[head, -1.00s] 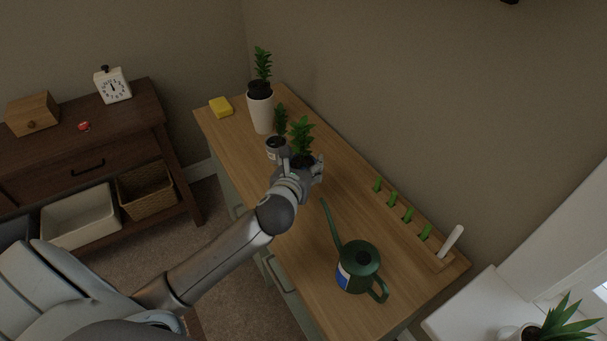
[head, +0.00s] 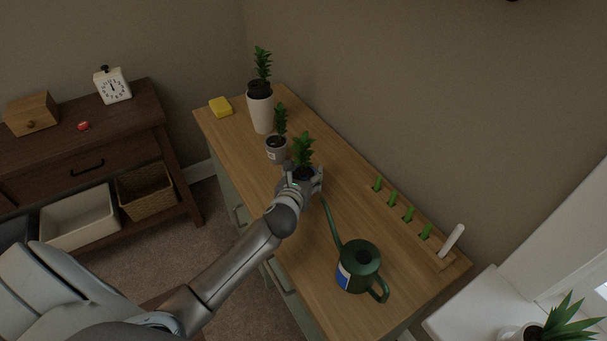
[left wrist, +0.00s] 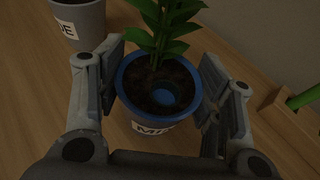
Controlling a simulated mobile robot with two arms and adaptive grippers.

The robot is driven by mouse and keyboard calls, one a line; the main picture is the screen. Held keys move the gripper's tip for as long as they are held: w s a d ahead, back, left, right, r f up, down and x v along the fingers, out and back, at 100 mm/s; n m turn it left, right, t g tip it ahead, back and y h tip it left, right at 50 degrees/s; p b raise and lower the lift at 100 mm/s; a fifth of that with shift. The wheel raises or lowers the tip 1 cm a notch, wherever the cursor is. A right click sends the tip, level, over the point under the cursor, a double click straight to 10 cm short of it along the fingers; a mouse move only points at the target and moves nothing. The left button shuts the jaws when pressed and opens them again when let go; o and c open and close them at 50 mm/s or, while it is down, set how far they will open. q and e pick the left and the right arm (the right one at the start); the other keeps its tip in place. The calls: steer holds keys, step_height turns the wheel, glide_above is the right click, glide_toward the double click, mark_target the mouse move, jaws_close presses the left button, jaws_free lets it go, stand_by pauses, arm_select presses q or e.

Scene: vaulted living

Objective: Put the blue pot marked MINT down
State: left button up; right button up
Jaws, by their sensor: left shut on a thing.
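The blue pot marked MINT (left wrist: 152,119) holds dark soil and a leafy green plant. My left gripper (left wrist: 162,75) has a finger on each side of it and is shut on it. The left wrist view shows the pot's blue rim and part of its white label; its base is hidden. In the head view my left gripper (head: 304,180) is over the wooden worktop (head: 338,183), and the mint plant (head: 303,150) rises above it. I cannot tell whether the pot touches the worktop. My right gripper is out of view.
A grey labelled pot (head: 277,155) stands just behind, with a tall white pot (head: 261,115) and a yellow sponge (head: 220,107) farther back. A green watering can (head: 358,268) stands nearer. A wooden rack with green markers (head: 408,215) lies along the wall side.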

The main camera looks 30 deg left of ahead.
arm_select(q)
steer(key=o, duration=1.3)
steer(key=shift+c, duration=0.2)
steer(key=shift+r, duration=0.1)
steer(key=shift+v, duration=3.8)
